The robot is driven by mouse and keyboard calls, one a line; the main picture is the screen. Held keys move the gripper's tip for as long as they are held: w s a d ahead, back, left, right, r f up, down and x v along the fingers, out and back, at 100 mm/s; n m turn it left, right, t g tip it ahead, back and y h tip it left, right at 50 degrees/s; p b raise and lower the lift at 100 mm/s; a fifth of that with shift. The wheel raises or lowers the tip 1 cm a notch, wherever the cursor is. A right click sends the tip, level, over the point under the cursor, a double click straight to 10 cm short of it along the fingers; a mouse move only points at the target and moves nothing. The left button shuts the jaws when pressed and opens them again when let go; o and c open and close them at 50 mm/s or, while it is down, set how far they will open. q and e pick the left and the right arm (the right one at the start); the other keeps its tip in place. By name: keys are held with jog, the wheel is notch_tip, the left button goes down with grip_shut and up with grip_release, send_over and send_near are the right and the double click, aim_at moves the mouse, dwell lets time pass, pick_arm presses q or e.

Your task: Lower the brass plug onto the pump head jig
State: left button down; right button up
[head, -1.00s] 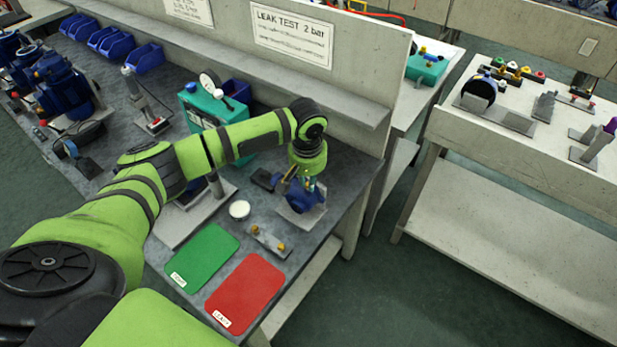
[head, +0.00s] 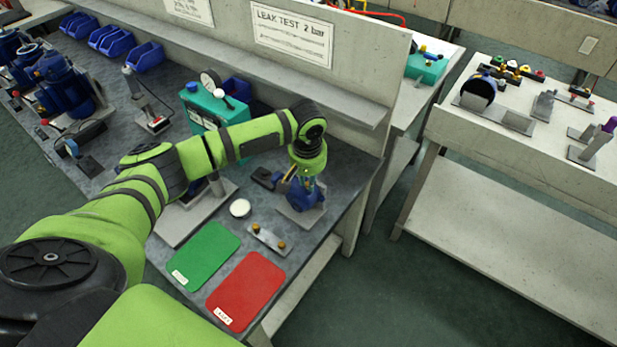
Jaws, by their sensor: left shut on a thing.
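My left gripper (head: 305,184) points down at the blue pump head (head: 309,203), which stands on a grey jig plate (head: 293,217) near the bench's right end. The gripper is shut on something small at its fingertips. The brass plug in it is too small and too covered by the wrist and fingers to make out. I cannot tell whether it touches the pump head. Two other brass plugs (head: 282,244) stand on a small grey holder (head: 268,238) in front of the jig. My right gripper is not in view.
A green mat (head: 203,257) and a red mat (head: 246,291) lie at the bench front. A white round cap (head: 240,208) lies left of the jig. A teal tester (head: 205,107) and the grey back wall (head: 345,75) stand behind my arm.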

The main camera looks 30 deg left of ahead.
pick_arm(q)
jog(key=shift+f, duration=0.15)
grip_release()
dwell(0.6)
dwell(0.4)
notch_tip(320, 180, up, 9)
jog(key=p, duration=1)
dwell(0.5)
